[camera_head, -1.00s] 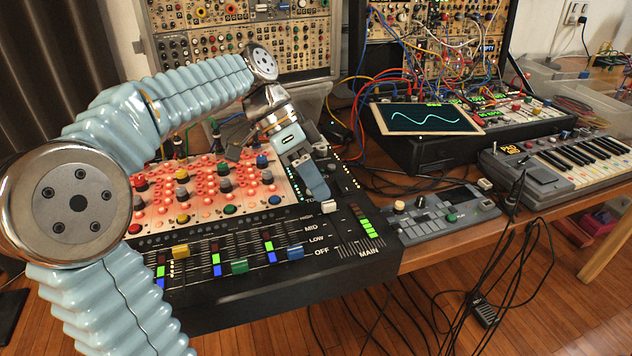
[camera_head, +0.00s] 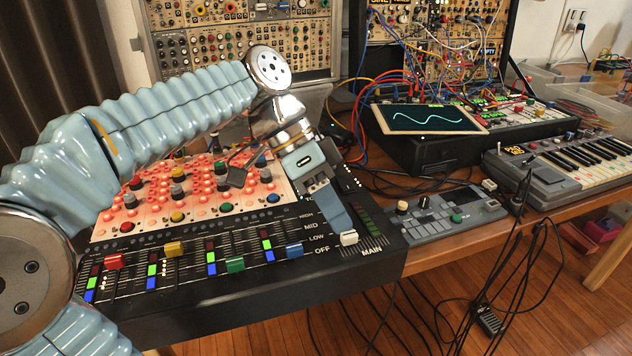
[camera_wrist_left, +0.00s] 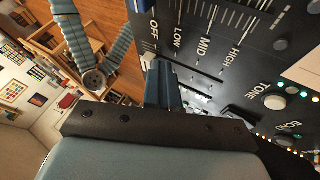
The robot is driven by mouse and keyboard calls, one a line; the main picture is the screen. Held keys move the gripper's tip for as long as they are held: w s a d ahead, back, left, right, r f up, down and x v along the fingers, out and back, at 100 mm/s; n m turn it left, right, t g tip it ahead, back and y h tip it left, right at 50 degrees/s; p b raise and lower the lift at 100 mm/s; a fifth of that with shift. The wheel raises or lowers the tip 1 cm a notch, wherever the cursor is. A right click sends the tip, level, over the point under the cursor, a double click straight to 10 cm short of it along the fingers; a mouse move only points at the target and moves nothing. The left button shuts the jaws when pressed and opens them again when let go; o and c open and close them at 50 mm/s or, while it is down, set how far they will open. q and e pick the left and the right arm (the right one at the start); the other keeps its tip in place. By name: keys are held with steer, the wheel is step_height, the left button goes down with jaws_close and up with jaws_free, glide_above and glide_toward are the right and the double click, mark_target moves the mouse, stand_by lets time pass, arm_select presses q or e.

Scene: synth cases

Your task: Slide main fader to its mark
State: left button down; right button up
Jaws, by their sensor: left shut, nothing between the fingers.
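The main fader's white cap (camera_head: 348,238) is at the front end of its slot on the black mixer (camera_head: 270,290), about level with the printed OFF label (camera_head: 322,250). My left gripper (camera_head: 345,225) is shut and empty. Its blue fingertips point down at the cap, just behind it; they look to be touching it. In the left wrist view, the shut fingers (camera_wrist_left: 163,85) are beside the cap (camera_wrist_left: 148,59), near the OFF label (camera_wrist_left: 153,31). I cannot tell which printed line is the mark. My right gripper is not in view.
Red, yellow, green and blue fader caps (camera_head: 235,264) stand to the left on the mixer. A small grey pad unit (camera_head: 445,212) and a keyboard (camera_head: 565,165) are to the right. Black cables (camera_head: 490,255) hang over the table's front edge.

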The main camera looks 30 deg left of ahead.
arm_select(q)
steer(key=shift+s, duration=0.1)
steer(key=p+v, duration=0.2)
steer(key=v, duration=1.2)
steer(key=shift+f, duration=0.1)
